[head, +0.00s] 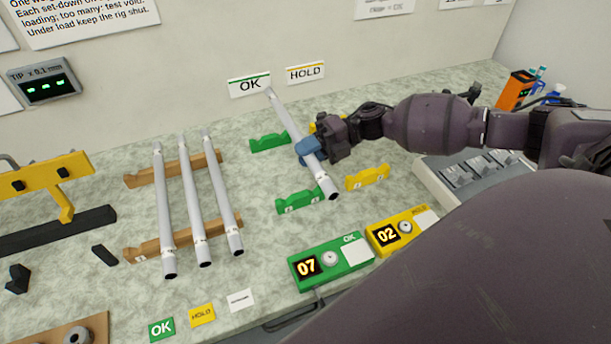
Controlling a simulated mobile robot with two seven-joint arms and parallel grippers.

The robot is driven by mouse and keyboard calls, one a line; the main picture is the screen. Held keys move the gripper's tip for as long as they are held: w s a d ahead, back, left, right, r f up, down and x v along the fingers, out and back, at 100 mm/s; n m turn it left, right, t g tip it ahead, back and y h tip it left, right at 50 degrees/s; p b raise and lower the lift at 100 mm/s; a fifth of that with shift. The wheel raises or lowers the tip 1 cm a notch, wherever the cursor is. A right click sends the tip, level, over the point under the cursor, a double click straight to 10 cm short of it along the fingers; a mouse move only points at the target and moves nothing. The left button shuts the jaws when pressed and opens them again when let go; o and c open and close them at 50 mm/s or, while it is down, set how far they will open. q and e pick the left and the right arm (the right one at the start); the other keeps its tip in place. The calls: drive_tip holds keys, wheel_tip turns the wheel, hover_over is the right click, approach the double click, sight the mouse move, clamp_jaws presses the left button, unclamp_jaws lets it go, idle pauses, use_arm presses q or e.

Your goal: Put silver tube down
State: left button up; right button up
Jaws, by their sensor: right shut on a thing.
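My right gripper (309,150) comes in from the right and its blue fingers are shut on a silver tube (287,121) near its middle. The tube slants from the OK sign at the back to its near end just right of the front green rest. It looks raised, but its exact height is hard to tell. The green rests, back (269,142) and front (298,201), are to its left. The front yellow rest (367,177) is to its right; the back yellow rest (327,124) is partly hidden by the gripper. My left gripper is not in view.
Three silver tubes lie on wooden rests (150,245) to the left. A green counter box (330,262) reads 07 and a yellow one (385,236) reads 02, both in front. A yellow rig (50,172) stands far left. A grey switch panel (465,175) lies under my right arm.

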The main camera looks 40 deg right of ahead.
wheel_tip(320, 180, down, 8)
drive_tip(key=shift+r+b, duration=0.25)
drive_tip(key=shift+b, duration=0.35)
drive_tip(key=shift+f, duration=0.25)
drive_tip(key=o, duration=0.8)
drive_tip(key=shift+o, duration=0.6)
